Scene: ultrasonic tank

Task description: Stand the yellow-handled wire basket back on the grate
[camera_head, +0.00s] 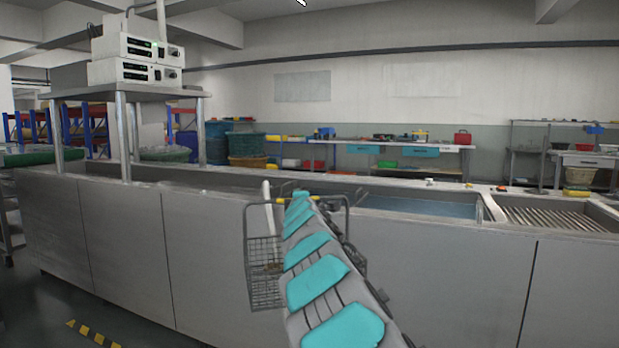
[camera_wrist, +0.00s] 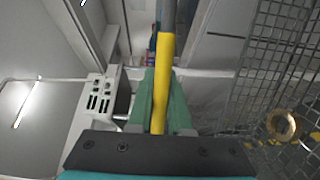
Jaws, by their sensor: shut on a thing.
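My gripper (camera_wrist: 160,76) is shut on the yellow handle (camera_wrist: 162,92) of the wire basket, seen between its green fingers in the wrist view. In the head view, the wire basket (camera_head: 263,285) hangs in front of the tank's grey front panel, off the grate, with my arm hiding its middle. Its mesh fills the right side of the wrist view (camera_wrist: 258,62). A brass-coloured round part (camera_wrist: 283,126) shows by the mesh. The slatted grate (camera_head: 553,217) lies in the tank top at the right, and its visible slats are bare.
A water-filled basin (camera_head: 420,206) lies left of the grate, with a raised metal rim between. White control boxes (camera_head: 136,60) stand on a raised shelf at the left. A back bench (camera_head: 380,145) holds bins and small items. A pale upright tube (camera_head: 268,210) shows beside the basket.

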